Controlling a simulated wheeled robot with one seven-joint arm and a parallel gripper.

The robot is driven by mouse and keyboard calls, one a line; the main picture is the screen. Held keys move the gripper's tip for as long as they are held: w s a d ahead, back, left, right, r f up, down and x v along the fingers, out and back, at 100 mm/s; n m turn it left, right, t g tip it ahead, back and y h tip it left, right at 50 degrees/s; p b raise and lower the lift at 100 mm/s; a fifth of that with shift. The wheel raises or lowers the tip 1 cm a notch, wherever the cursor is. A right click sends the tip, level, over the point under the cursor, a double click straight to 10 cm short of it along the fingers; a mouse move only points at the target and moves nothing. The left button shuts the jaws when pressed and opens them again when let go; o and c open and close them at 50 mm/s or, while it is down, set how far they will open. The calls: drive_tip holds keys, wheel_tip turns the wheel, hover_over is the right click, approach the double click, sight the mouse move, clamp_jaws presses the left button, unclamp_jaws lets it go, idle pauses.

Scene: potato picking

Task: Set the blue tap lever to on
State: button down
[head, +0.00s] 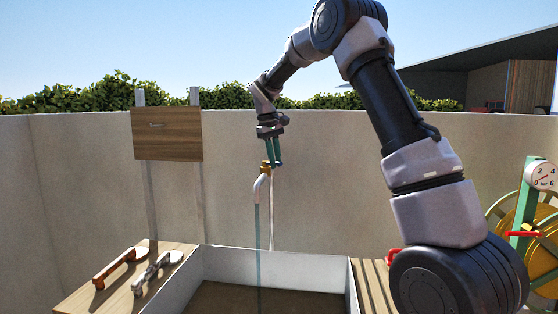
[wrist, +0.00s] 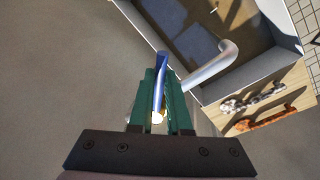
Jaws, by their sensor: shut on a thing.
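The tap (head: 265,170) has a brass body and a pale curved spout, and stands on a thin upright pipe above the trough. My gripper (head: 274,160) points down at the tap's top from above. In the wrist view its green fingers (wrist: 158,82) are shut on the blue tap lever (wrist: 162,66), which shows as a narrow blue bar between and beyond them. The silver spout (wrist: 212,65) extends to the right of the fingers. A thin translucent blue-grey stream (head: 257,235) runs from the spout down into the trough. The fingers hide part of the lever.
The trough (head: 175,285) has pale walls and a dark floor. A wooden bench to its left holds a brown-handled tool (head: 118,267) and a grey one (head: 155,272). A wooden board (head: 168,145) hangs on posts behind. A gauge (head: 543,176) and yellow reel stand at right.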

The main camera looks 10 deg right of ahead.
drive_tip(key=shift+s+a+m, duration=0.1)
drive_tip(key=shift+a+m, duration=0.5)
drive_tip(key=shift+m, duration=0.4)
drive_tip(key=c, duration=0.9)
unclamp_jaws()
drive_tip(key=shift+o, duration=0.2)
wheel_tip(320, 180, up, 11)
drive_tip(key=a, duration=0.2)
drive_tip(key=shift+s+f, duration=0.15)
drive_tip(key=shift+s, duration=0.15)
